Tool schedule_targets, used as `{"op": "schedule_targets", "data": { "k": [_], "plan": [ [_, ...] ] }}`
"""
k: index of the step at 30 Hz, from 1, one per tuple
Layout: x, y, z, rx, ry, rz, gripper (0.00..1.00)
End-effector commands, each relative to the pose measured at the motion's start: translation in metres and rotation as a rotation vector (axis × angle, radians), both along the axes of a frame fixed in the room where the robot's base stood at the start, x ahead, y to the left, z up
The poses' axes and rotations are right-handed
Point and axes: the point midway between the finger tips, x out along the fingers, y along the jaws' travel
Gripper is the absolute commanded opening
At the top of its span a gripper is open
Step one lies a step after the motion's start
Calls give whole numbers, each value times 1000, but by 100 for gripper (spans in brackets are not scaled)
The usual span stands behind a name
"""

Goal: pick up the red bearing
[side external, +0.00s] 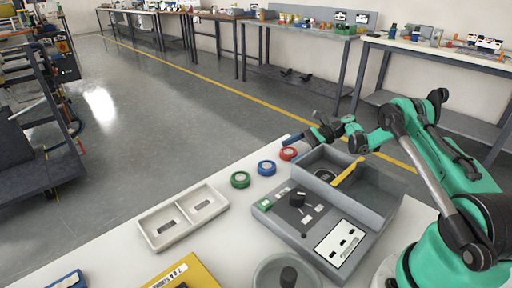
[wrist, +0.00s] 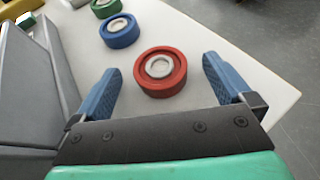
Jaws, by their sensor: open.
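The red bearing (wrist: 160,72) lies flat on the white table, a red ring with a pale metal centre. In the wrist view it sits ahead of my gripper (wrist: 162,84), between the lines of its two blue fingers. The fingers are open with clear gaps on both sides of it. In the side view the red bearing (side external: 289,153) is partly hidden by my gripper (side external: 308,142), which is at the table's far edge beside the grey bin. I cannot tell the exact height of the fingers over the table.
A blue bearing (wrist: 120,31) and a green bearing (wrist: 105,7) lie in a row beyond the red one. The grey bin (side external: 340,186) with a yellow item stands close beside. A white two-compartment tray (side external: 183,216) is further left. The table edge is near on the right in the wrist view.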

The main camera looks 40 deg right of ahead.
Motion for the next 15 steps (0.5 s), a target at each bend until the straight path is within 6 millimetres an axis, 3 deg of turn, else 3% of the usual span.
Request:
{"op": "schedule_targets", "data": {
  "k": [3,12,15],
  "plan": [
    [0,0,0,0,0,0,96],
    [0,-1,0,0,0,0,11],
    [0,-1,0,0,0,0,6]
  ]
}}
